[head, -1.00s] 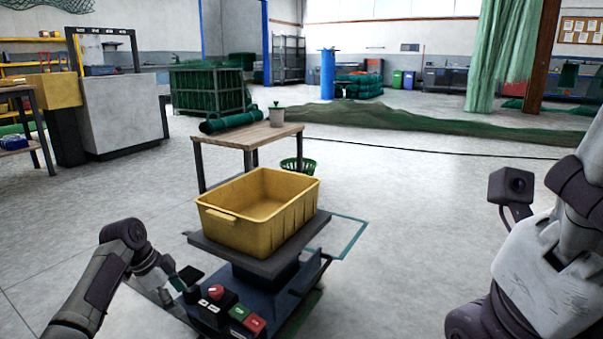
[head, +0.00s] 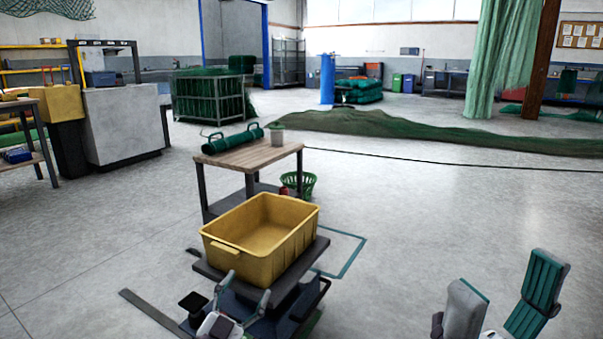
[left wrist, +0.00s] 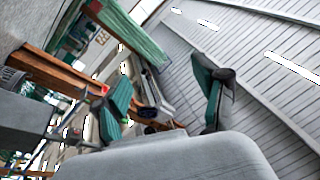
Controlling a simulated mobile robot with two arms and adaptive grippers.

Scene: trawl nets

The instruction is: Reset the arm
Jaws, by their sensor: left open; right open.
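My left gripper (head: 249,284) is low in the head view, in front of the yellow crate (head: 230,258), with its two grey fingers apart. The left wrist view shows the left gripper (left wrist: 165,90) open, with teal pads and nothing between them. Its background is the roof, a wooden post and green netting. My right gripper (head: 507,272) is at the bottom right of the head view. Its fingers point up, spread wide, with teal inner pads and nothing held. Most of both arms is outside the head view.
The crate sits on a dark platform (head: 310,262). A green basket (head: 299,184) is beside the table.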

